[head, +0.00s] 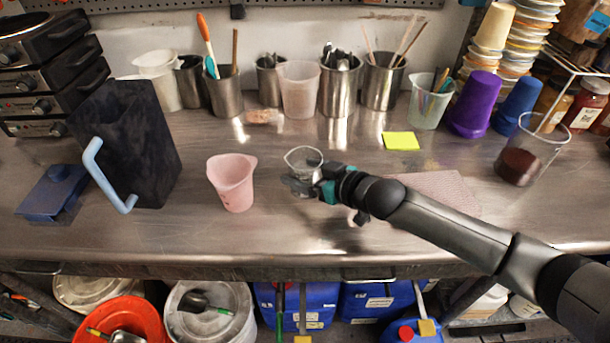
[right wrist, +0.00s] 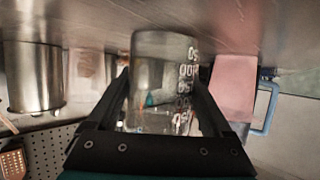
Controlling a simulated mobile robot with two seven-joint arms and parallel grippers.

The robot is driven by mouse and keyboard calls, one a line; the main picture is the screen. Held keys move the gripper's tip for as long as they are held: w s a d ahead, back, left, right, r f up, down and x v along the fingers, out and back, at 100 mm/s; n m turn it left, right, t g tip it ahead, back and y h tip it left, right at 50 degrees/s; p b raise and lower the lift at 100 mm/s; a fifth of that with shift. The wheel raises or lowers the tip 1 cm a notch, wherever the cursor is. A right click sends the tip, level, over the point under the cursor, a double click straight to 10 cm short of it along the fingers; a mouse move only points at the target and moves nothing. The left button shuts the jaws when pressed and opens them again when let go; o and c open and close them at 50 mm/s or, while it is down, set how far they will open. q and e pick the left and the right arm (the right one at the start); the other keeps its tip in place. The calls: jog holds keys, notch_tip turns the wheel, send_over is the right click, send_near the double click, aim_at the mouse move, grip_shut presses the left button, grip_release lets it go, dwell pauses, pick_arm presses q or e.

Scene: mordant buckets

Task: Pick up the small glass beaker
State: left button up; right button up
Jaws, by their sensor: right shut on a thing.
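The small glass beaker (head: 303,157) is clear and stands in the middle of the steel bench in the head view. In the right wrist view the beaker (right wrist: 160,85) shows white volume marks and sits between the two fingers. My right gripper (head: 303,182) is shut on it, with the arm reaching in from the right; it also shows in the right wrist view (right wrist: 160,108). I cannot tell whether the beaker's base touches the bench. My left gripper is not in view.
A pink plastic beaker (head: 233,184) stands just left of the glass one. A dark pitcher with a blue handle (head: 130,145) is further left. A larger beaker with dark liquid (head: 527,160) stands right. Steel pots (head: 339,88) line the back; a yellow note (head: 401,141) lies flat.

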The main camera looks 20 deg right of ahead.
jog(key=c, duration=0.9)
jog(key=shift+r, duration=0.1)
jog(key=shift+r, duration=0.1)
